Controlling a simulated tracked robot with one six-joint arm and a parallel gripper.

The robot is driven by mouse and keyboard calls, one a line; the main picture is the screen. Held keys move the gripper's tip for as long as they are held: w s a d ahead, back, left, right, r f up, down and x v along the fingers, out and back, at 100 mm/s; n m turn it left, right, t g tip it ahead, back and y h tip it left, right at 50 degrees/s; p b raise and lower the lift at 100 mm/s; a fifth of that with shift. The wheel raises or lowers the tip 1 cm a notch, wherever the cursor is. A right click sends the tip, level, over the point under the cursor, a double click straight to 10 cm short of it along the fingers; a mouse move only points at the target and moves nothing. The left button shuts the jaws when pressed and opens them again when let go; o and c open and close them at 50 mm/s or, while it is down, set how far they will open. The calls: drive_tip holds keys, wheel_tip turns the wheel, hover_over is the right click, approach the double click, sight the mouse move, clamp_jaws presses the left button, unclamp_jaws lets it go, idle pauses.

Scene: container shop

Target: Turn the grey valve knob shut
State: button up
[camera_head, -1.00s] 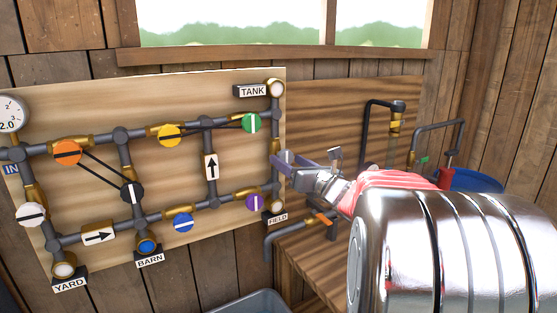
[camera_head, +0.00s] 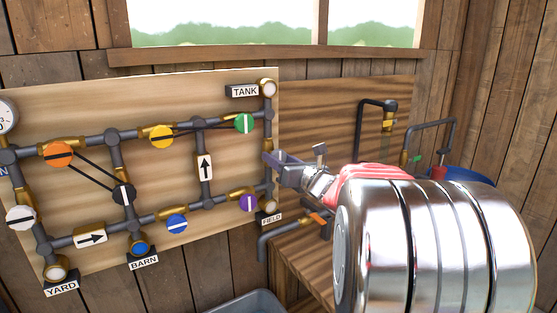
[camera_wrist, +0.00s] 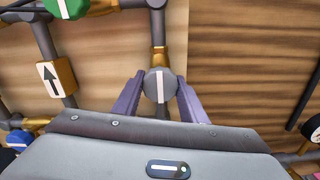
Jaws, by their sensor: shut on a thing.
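The grey valve knob (camera_wrist: 160,85) sits on a vertical pipe at the right of the pipe board. Its white stripe runs up and down in the wrist view, in line with the pipe. My gripper (camera_wrist: 158,98) has a purple finger on each side of the knob and is shut on it. In the head view my gripper (camera_head: 273,159) is at the board's right edge, between the TANK and FIELD ends. The fingers mostly hide the knob there.
A green knob (camera_head: 244,124) is to the upper left and a purple knob (camera_head: 248,203) below. Orange (camera_head: 60,155), yellow (camera_head: 161,137) and blue (camera_head: 176,224) knobs are further left. A black bent pipe (camera_head: 361,128) and an orange-handled tap (camera_head: 318,218) stand right of the board.

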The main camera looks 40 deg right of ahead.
drive_tip(key=c, duration=0.3)
drive_tip(key=shift+m, duration=0.4)
drive_tip(key=m, duration=0.7)
drive_tip(key=shift+m, duration=0.4)
drive_tip(key=m, duration=0.4)
drive_tip(key=shift+m, duration=0.3)
drive_tip(key=m, duration=0.5)
drive_tip(key=shift+f, duration=0.1)
